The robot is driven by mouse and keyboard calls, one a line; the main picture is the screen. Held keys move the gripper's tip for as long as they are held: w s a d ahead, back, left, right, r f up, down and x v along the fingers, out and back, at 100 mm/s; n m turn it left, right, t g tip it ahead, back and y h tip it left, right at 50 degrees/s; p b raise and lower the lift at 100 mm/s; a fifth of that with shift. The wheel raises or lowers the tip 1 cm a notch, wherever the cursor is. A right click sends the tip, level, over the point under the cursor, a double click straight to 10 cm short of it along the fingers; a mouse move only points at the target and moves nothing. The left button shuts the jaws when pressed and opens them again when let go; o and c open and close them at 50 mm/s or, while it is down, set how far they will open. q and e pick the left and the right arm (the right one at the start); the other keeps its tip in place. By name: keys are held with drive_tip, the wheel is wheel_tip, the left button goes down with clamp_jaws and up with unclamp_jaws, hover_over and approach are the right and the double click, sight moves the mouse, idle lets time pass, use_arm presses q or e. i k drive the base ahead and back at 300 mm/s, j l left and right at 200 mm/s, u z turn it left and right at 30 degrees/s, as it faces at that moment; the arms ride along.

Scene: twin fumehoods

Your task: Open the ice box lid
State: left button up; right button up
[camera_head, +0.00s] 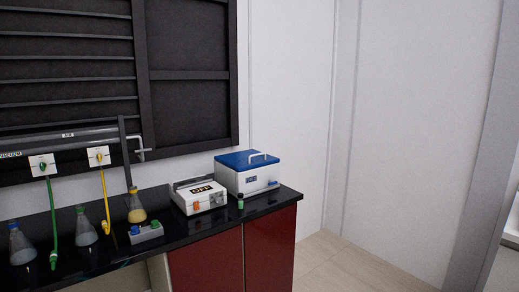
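The ice box (247,180) stands at the right end of the black counter, against the wall. It has a white body and a blue lid (243,159) with a white handle (264,155) on top. The lid lies flat on the box and looks closed. Neither of my grippers shows in the head view.
A white device (199,196) with a dark label stands left of the ice box. A small green-capped vial (240,202) stands in front of the box. Flasks (136,207), a small rack (146,232) and green and yellow hoses occupy the black counter (195,228) to the left. Floor (340,265) is clear at right.

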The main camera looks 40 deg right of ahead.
sight(242, 161)
drive_tip(key=i+l+z, duration=0.45)
drive_tip(key=z, duration=0.25)
drive_tip(key=i+z, duration=0.35)
